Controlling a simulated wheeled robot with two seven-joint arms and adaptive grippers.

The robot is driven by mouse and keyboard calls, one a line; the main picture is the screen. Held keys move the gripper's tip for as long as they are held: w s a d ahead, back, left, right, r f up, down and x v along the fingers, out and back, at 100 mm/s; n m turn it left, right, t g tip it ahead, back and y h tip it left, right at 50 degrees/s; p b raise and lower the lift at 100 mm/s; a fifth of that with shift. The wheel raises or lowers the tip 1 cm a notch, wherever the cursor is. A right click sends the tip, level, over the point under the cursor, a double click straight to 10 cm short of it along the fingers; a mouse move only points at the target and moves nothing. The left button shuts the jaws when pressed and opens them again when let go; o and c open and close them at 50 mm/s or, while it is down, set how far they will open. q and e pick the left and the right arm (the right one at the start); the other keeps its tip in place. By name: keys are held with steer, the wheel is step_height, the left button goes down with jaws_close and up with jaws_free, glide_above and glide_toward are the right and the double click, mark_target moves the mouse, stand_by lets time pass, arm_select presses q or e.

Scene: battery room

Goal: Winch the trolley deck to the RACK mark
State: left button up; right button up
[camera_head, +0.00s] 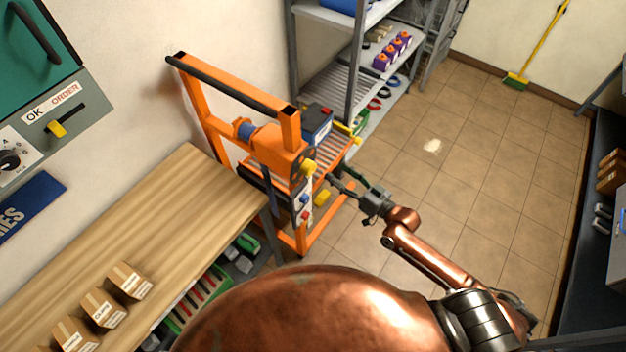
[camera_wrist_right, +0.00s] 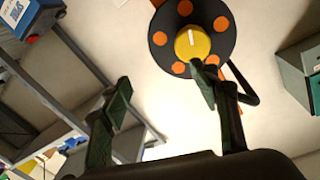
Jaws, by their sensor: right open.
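The orange trolley (camera_head: 204,112) stands beyond the wooden bench, with a slatted deck (camera_head: 331,150) on its right side. A dark round winch wheel with orange spots (camera_wrist_right: 159,40) and a yellow centre knob (camera_wrist_right: 190,43) shows in the right wrist view. The yellow knob also shows in the head view (camera_head: 308,167). My right gripper (camera_head: 345,180) is at the trolley's front, close to the wheel. Its fingers (camera_wrist_right: 160,95) are apart and empty; the right finger overlaps the knob's lower edge in the picture. Contact cannot be told. The RACK mark cannot be made out. My left gripper is out of view.
A grey shelf rack (camera_head: 357,70) stands behind the trolley, with a blue and red battery (camera_head: 317,122) near its post. The wooden bench (camera_head: 165,215) with small boxes lies at left. The tiled floor (camera_head: 480,150) at right is clear.

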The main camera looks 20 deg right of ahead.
mark_target(313, 170)
steer(key=w+a+n+b, duration=0.1)
steer(key=a, duration=0.1)
steer(key=w+a+n+y+b, duration=0.1)
steer(key=a, duration=0.2)
steer(key=w+a+r+n+g+y+b, duration=0.1)
steer(key=a+n, duration=0.1)
steer(key=a, duration=0.1)
steer(key=shift+w, duration=0.1)
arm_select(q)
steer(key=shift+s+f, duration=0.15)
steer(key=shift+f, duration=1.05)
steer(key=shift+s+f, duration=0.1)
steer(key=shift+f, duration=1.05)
arm_select(e)
steer(key=shift+w+a+f, duration=0.15)
steer(key=shift+w+a, duration=0.3)
steer(key=shift+w, duration=0.1)
steer(key=shift+c, duration=0.4)
steer(key=c, duration=1.1)
